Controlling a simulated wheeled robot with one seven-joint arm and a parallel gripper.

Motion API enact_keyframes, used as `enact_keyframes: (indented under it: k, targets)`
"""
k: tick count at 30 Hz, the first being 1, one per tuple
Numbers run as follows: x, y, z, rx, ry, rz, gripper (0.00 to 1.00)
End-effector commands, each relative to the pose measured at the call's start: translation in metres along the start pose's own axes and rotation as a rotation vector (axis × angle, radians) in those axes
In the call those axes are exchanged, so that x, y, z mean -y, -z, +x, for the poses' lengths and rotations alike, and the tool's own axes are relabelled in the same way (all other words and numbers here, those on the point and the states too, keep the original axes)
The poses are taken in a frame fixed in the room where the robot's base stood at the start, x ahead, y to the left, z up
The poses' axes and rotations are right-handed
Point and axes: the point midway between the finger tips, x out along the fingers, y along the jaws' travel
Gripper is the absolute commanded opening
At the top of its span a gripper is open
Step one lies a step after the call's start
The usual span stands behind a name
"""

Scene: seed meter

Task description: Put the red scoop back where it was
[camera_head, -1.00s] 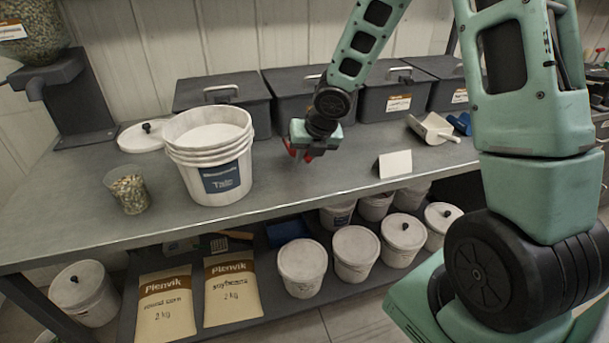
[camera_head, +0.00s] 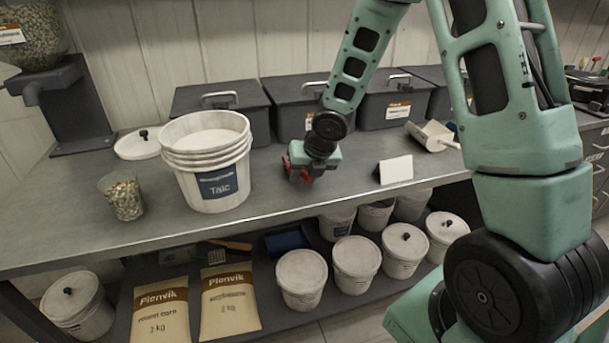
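My gripper (camera_head: 299,176) points down over the middle of the bench, in front of the dark lidded bins. Red shows at its lower left side and tip. It is too small and shaded to tell whether this red is the scoop or part of the gripper, or whether the fingers are open or shut. No red scoop can be made out elsewhere on the bench. A white scoop (camera_head: 432,136) lies at the right of the bench, and a blue item (camera_head: 451,127) behind it is partly hidden by my arm.
A stacked white tub labelled Talc (camera_head: 218,187) and a clear cup of seeds (camera_head: 124,197) stand to the left. A blank white card (camera_head: 396,170) stands right of my gripper. Dark bins (camera_head: 300,110) line the back.

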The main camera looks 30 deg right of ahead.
Motion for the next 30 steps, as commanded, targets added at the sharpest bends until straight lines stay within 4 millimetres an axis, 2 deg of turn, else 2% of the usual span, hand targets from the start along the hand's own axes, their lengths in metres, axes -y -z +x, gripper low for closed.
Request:
enact_keyframes:
  k: [5,12,18,26,30]
  targets:
    - [0.0,-0.002,-0.015,0.002,-0.001,0.001,0.35]
    - [-0.001,-0.004,-0.067,0.003,0.001,0.001,0.35]
    - [-0.001,-0.003,-0.103,0.001,0.0,0.001,0.35]
    - [-0.002,0.0,-0.121,0.0,0.001,0.009,0.35]
    - [-0.02,0.01,-0.13,-0.008,0.019,0.148,0.35]
